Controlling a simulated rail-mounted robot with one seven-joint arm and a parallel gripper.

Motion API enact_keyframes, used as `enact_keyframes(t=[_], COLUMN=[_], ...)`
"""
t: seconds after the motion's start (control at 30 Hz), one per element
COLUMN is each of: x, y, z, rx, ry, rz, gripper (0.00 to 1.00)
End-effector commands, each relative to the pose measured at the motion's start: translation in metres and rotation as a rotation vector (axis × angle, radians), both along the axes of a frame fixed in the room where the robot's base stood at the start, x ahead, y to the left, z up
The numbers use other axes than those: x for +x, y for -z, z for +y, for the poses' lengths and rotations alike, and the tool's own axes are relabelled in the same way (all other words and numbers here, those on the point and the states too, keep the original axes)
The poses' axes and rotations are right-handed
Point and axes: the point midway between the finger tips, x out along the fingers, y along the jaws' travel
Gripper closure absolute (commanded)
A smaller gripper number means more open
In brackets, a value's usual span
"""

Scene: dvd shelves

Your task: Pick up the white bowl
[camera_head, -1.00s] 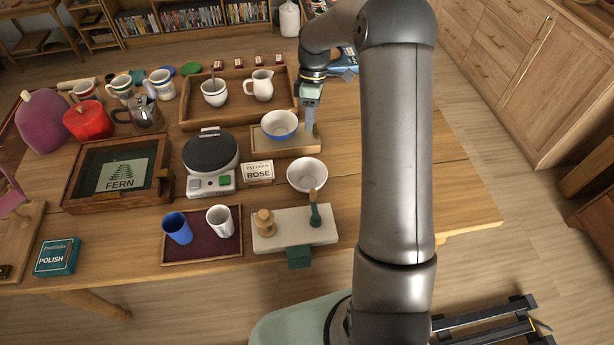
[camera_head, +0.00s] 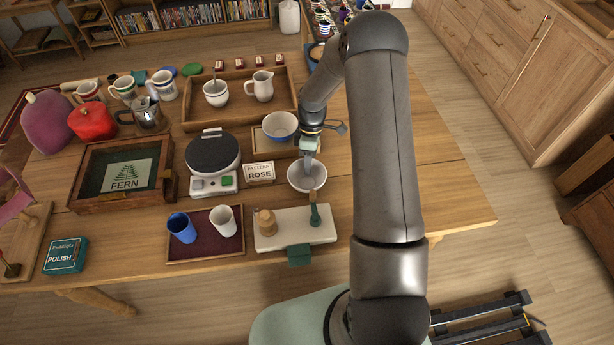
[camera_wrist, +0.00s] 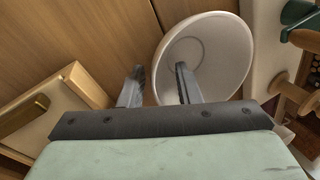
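The white bowl (camera_head: 307,178) stands upright on the table, right of the ROSE card (camera_head: 259,172). In the wrist view the bowl (camera_wrist: 222,60) is large, with its open mouth facing the camera. My gripper (camera_head: 308,166) is at the bowl's far rim in the head view. In the wrist view my gripper (camera_wrist: 160,75) is open, with one finger over the inside of the bowl and the other outside its left rim. The near bowl wall lies between the fingers. I cannot tell whether either finger touches it.
A blue bowl (camera_head: 280,126) sits on a wooden tray behind the white bowl. A pale board (camera_head: 290,236) with a wooden mill and a green-handled tool lies in front. A kitchen scale (camera_head: 212,152) stands to the left. The table to the right is clear.

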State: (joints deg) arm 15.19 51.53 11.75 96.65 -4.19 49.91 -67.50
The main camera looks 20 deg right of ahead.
Motion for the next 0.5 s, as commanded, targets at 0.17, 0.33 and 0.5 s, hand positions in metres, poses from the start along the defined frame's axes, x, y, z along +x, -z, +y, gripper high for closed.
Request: enact_keyframes(t=[0.17, 0.33, 0.5], x=[-0.0003, -0.0002, 0.0000], y=[0.0014, 0.0012, 0.0009], z=[0.0000, 0.0000, 0.0000], rx=[0.000, 0.000, 0.000], ry=[0.000, 0.000, 0.000], rz=[0.000, 0.000, -0.001], gripper=[0.70, 1.00, 1.00])
